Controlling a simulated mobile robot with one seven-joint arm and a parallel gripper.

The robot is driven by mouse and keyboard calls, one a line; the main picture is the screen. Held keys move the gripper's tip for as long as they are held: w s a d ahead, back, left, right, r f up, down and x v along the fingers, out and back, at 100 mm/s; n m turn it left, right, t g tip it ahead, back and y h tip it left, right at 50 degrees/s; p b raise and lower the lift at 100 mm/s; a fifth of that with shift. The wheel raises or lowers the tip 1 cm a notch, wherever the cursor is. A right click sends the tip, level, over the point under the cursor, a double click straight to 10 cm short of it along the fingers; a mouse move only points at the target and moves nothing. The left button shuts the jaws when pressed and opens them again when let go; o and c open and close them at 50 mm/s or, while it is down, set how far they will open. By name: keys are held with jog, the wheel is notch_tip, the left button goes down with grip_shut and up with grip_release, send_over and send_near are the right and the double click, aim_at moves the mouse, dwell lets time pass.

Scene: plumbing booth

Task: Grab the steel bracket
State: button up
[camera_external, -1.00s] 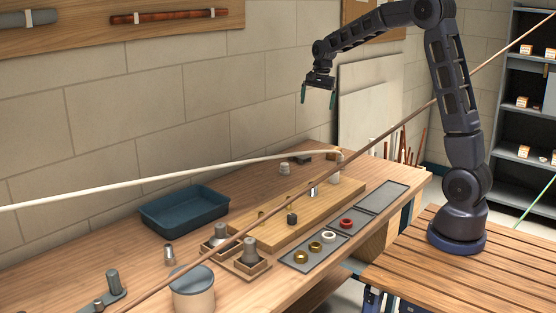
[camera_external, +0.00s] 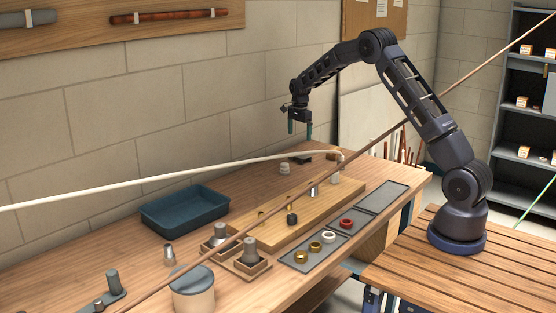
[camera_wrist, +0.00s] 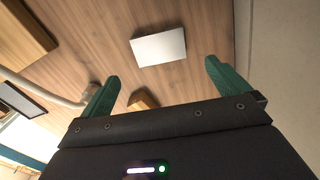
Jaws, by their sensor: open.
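A flat, light grey rectangular plate (camera_wrist: 159,47) lies on the wooden bench in the wrist view, beyond and between my fingertips; it looks like the steel bracket, but I see no bend or holes in it. In the external view, a small dark flat piece (camera_external: 304,157) near the wall end of the bench seems to be the same thing. My gripper (camera_external: 300,130) is open and empty, pointing down above that far part of the bench. Its two green fingers (camera_wrist: 161,70) are spread wide in the wrist view and touch nothing.
A pale pipe (camera_external: 180,178) crosses the bench and ends near a small wooden block (camera_wrist: 143,100). A copper-coloured rod (camera_external: 400,125) slants across the external view. The wall (camera_wrist: 278,60) is close on the wrist view's right.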

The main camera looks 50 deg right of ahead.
aim_at(303, 155)
notch_tip(303, 155, down, 10)
jog(key=shift+s+d+f, duration=0.1)
jog(key=shift+s, duration=0.05)
jog(key=c, duration=0.8)
